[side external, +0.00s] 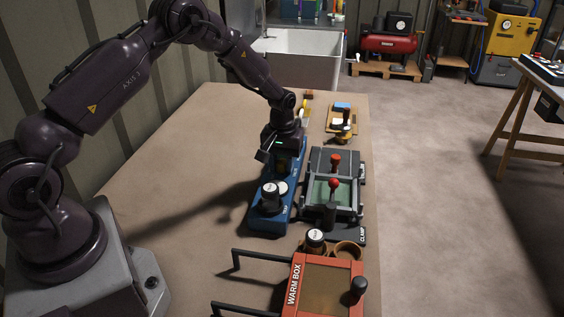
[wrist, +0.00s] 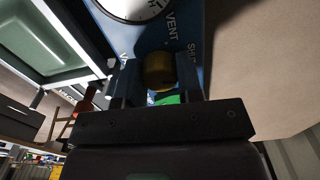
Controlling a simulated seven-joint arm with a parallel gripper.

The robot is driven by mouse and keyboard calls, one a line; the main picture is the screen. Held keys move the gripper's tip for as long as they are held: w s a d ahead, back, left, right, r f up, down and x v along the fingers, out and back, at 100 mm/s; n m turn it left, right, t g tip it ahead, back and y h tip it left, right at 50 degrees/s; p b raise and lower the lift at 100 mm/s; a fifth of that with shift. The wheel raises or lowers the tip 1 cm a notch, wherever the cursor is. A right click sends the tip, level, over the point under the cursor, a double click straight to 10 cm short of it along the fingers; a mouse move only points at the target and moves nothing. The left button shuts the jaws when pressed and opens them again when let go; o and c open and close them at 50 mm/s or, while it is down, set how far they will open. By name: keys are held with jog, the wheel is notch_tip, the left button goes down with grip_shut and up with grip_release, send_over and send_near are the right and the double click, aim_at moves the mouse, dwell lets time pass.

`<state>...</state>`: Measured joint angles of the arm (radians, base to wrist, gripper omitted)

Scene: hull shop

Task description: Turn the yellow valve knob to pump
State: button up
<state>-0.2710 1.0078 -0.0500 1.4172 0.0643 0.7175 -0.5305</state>
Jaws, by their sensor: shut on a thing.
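The yellow valve knob (wrist: 158,72) shows in the wrist view, dark yellow in shadow, between my two fingers. It stands on the blue valve panel (wrist: 180,8), where the words VENT and part of another label, "SHU", can be read; no pump label shows clearly. A round white gauge sits on the panel beyond the knob. My gripper (wrist: 158,84) is shut on the knob. In the side external view my gripper (side external: 281,158) is down at the far part of the blue panel (side external: 262,222) and hides the knob. Which label the knob points to cannot be told.
A grey clamp frame with red-knobbed levers (side external: 335,160) stands close to the right of the panel. An orange warm box (side external: 326,290) with black handles stands in front, beside a white-lidded jar (side external: 316,238). The bench (side external: 175,170) is clear left of the panel.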

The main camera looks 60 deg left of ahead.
aim_at(282, 162)
jog(key=m, duration=0.5)
jog(key=shift+m, duration=2.4)
jog(key=o, duration=0.9)
notch_tip(282, 162, up, 13)
jog(key=shift+r, duration=0.1)
